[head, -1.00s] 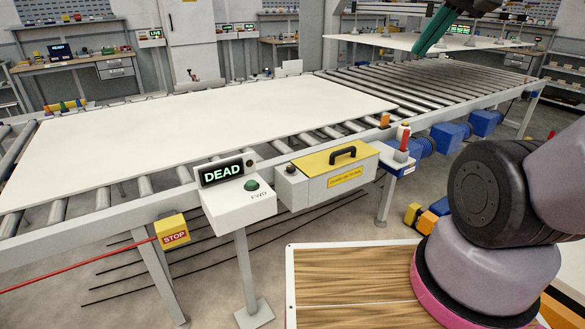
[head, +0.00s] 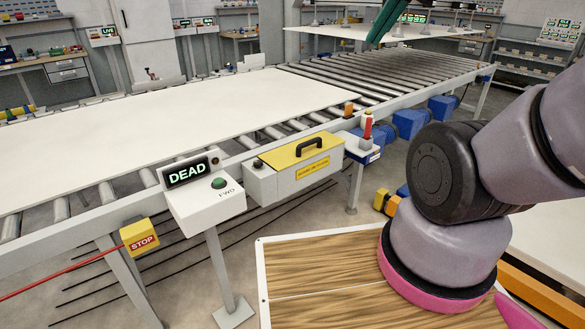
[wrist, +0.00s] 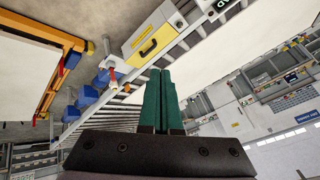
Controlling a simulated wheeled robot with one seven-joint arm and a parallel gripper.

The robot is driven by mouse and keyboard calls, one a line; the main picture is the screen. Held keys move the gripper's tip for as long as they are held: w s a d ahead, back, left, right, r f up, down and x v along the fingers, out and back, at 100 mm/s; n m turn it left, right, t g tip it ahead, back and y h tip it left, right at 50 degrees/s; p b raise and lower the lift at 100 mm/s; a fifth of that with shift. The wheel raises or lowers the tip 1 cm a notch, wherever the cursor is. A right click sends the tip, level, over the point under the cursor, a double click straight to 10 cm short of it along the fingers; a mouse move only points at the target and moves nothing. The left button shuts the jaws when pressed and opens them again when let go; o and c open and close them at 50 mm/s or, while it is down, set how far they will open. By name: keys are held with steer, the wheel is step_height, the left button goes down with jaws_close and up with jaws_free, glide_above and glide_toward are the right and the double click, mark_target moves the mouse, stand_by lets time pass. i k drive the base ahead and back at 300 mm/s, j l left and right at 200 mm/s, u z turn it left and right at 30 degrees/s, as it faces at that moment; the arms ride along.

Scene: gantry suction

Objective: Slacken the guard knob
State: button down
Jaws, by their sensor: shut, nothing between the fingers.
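The guard (head: 298,168) is a grey box with a yellow lid and a black arched handle (head: 309,144), fixed to the near side of the conveyor. A small black knob (head: 257,164) is on the left end of the box. My gripper (wrist: 159,72) has green fingers pressed together, empty, and clear of the guard. In the head view the green fingers (head: 385,22) show at the top edge, cut off, high above the far rollers.
A post left of the guard carries a DEAD display (head: 187,174) and green FWD button (head: 219,183). A yellow STOP box (head: 141,237) with a red cord is farther left. A red-handled lever (head: 367,130) stands right of the guard. A white sheet (head: 170,122) covers the rollers.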

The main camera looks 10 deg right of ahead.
mark_target(258, 163)
steer(key=i+u, duration=0.45)
steer(key=i+l+u, duration=0.1)
steer(key=i+u, duration=0.15)
steer(key=u, duration=0.25)
